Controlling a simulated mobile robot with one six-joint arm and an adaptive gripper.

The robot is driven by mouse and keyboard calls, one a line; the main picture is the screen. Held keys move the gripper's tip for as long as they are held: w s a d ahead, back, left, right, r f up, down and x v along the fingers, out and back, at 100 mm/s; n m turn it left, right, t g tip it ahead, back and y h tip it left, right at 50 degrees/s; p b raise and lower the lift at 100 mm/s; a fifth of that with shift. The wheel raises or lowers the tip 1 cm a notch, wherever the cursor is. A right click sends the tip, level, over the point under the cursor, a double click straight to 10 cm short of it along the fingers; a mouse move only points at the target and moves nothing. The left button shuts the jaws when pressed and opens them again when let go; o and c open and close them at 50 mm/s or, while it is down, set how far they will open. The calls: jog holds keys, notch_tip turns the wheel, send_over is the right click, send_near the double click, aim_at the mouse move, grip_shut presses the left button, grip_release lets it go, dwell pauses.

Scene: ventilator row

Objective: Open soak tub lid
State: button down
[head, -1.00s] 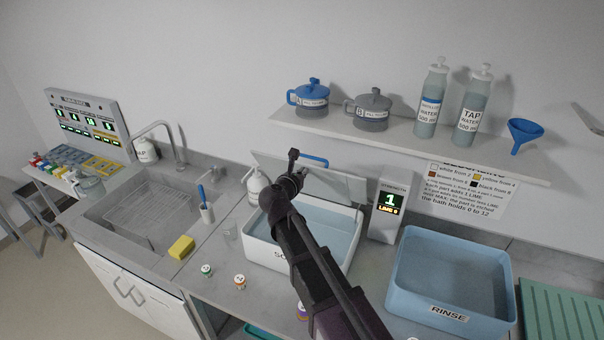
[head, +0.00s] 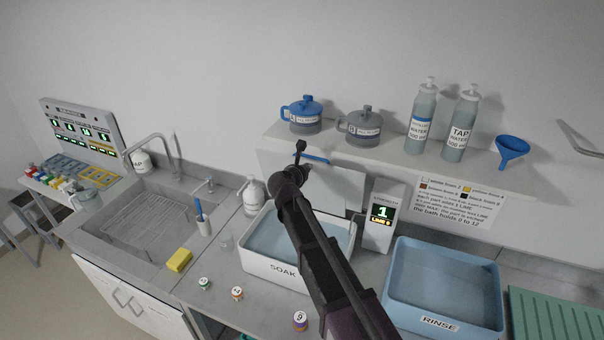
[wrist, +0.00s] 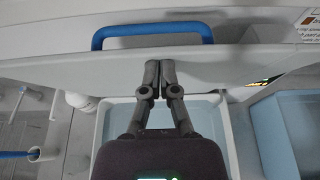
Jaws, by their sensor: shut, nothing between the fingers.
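The white soak tub (head: 268,268), labelled SOAK, stands on the counter with pale blue liquid inside. Its lid (head: 335,185) stands steeply raised along the tub's back side, with a blue handle (head: 314,159) at its upper edge. In the wrist view the lid (wrist: 215,65) spans the picture, with the blue handle (wrist: 152,32) above the fingertips. My gripper (wrist: 160,64) is shut and empty, its tips at the lid's face just below the handle. Whether they touch it is unclear. In the head view my arm covers part of the tub and lid.
A shelf (head: 400,160) with pots, bottles and a funnel (head: 512,150) is above and behind the lid. A strength display (head: 382,215) and the blue rinse tub (head: 440,322) stand to the right. A white pump bottle (head: 252,195) and sink are left.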

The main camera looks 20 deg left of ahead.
aim_at(311, 157)
jog(key=w, duration=0.1)
jog(key=w+r, duration=0.1)
jog(key=w, duration=0.1)
jog(key=shift+w+a+r+p, duration=0.1)
jog(key=shift+w+a+p, duration=0.1)
jog(key=shift+w+p, duration=0.1)
jog(key=shift+w, duration=0.45)
jog(key=shift+s, duration=0.15)
